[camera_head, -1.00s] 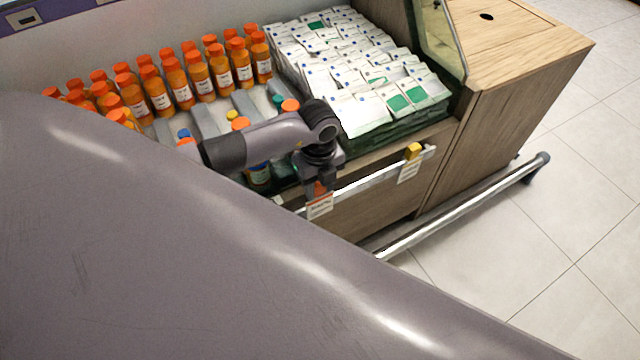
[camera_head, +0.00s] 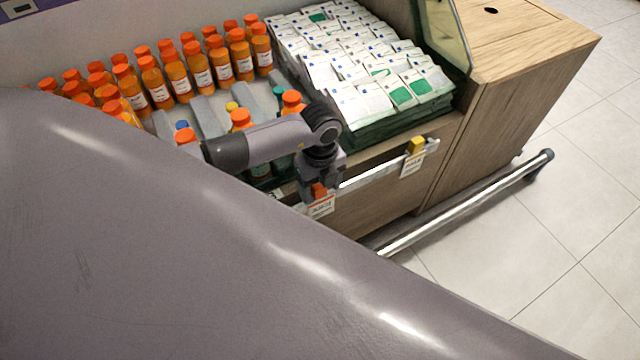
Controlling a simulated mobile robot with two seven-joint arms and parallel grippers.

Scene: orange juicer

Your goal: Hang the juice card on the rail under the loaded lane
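The juice card (camera_head: 321,206) is a small white card with an orange clip (camera_head: 319,191) on top. It is at the front rail (camera_head: 375,172), below the bottle lanes. My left gripper (camera_head: 319,187) points down with its fingers around the orange clip and appears shut on it. I cannot tell whether the clip sits on the rail or just in front of it. Orange-capped juice bottles fill the lanes at the left (camera_head: 180,78). Nearer lanes hold an orange-capped bottle (camera_head: 241,118) and blue, yellow and green caps, partly hidden by my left arm. My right gripper is out of view.
A second card with a yellow clip (camera_head: 415,146) hangs on the rail to the right. White and green packets (camera_head: 350,60) fill the bin above. A wooden cabinet (camera_head: 500,110) and a low metal bar (camera_head: 470,205) stand at the right. My grey body hides the lower left.

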